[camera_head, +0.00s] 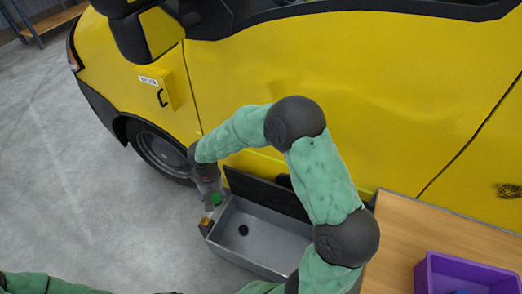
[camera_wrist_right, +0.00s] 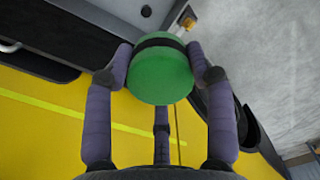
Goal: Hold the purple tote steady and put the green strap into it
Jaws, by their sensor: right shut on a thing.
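The green strap (camera_wrist_right: 160,75) shows as a thick round green roll with a black band around it, between the fingers of my right gripper (camera_wrist_right: 163,62) in the right wrist view. My right gripper is shut on it. In the head view my right gripper (camera_head: 211,194) points down at the left end of an open grey box, and a bit of the green strap (camera_head: 216,199) shows there. The purple tote (camera_head: 430,276) stands on a wooden surface at the bottom right, partly cut off by the frame. My left gripper is out of view.
The grey box (camera_head: 262,242) has its dark lid (camera_head: 268,194) raised and a small black round thing (camera_head: 243,230) inside. A yellow vehicle (camera_head: 370,90) stands close behind. The wooden surface (camera_head: 402,222) is bare left of and behind the tote.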

